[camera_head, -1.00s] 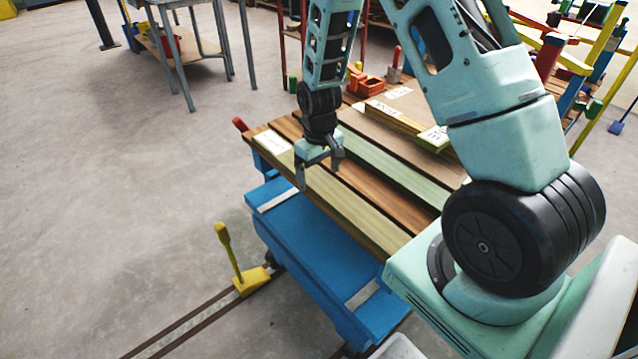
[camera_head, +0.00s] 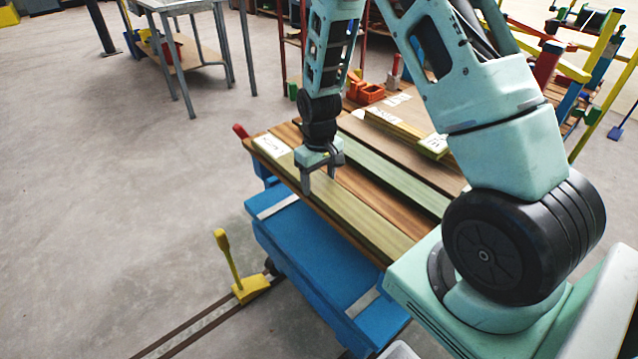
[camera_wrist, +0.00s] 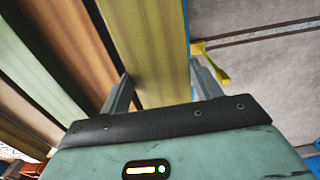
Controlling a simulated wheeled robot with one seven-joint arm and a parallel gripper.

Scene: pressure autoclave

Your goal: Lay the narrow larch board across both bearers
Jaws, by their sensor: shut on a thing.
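My gripper (camera_head: 319,180) is shut across a long yellow-green board (camera_head: 357,218), the nearest of several boards side by side on a bench. A white label (camera_head: 272,144) lies on its far left end; I cannot read it, so I cannot tell if this is the narrow larch board. In the wrist view the board (camera_wrist: 148,40) runs between my fingers (camera_wrist: 160,78). Two pale strips, one at left (camera_head: 278,207) and one at right (camera_head: 363,302), cross the top of a blue cart (camera_head: 318,250) below; they look like the bearers, with nothing on them.
Beside the held board lie a reddish-brown board (camera_head: 385,194) and a green board (camera_head: 400,172). A short labelled stack (camera_head: 405,131) sits behind them. A yellow lever (camera_head: 228,258) stands by a floor rail (camera_head: 190,328) left of the cart. Floor at left is clear.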

